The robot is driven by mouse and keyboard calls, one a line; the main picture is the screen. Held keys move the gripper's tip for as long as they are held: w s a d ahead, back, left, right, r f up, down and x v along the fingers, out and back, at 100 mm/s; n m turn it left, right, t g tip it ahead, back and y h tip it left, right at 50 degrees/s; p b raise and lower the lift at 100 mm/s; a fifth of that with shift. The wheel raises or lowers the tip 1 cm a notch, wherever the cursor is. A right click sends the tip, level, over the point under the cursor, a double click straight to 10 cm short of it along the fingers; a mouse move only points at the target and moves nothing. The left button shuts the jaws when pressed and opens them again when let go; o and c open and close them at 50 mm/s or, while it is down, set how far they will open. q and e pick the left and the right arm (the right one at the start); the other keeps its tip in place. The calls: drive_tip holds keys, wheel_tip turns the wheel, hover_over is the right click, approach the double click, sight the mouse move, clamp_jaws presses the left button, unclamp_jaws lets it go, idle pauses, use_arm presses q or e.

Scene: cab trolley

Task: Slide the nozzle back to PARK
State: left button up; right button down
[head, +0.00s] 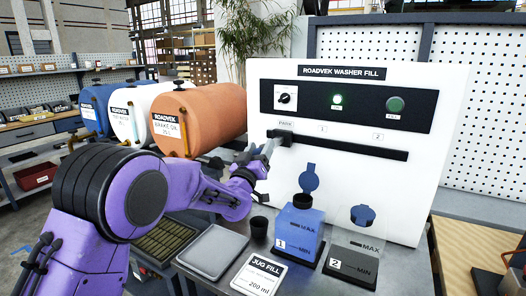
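The white washer-fill panel (450,110) carries a dark horizontal rail (350,146) with labels above it, a small one at the left end and 1 and 2 farther right. The dark nozzle carriage (283,137) is at the rail's left end, by the small label, which is too small to read surely. My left gripper (268,150) reaches up to the carriage from below left, its pale fingers at or touching it. I cannot tell whether they are closed on it. My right gripper is not in view.
Jug 1 (300,230) holds blue fluid, its blue lid (311,178) raised. Jug 2 (352,258) stands right of it. A black cup (259,226), a grey tray (212,251) and a JUG FILL card (261,275) are in front. Blue, white and orange drums (215,112) stand behind my arm.

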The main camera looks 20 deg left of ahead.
use_arm(q)
drive_tip(key=shift+a+f, duration=0.1)
drive_tip(key=shift+a, duration=0.1)
drive_tip(key=b+v, duration=0.4)
drive_tip(key=v, duration=0.6)
drive_tip(key=shift+s, duration=0.2)
drive_tip(key=shift+f, duration=0.15)
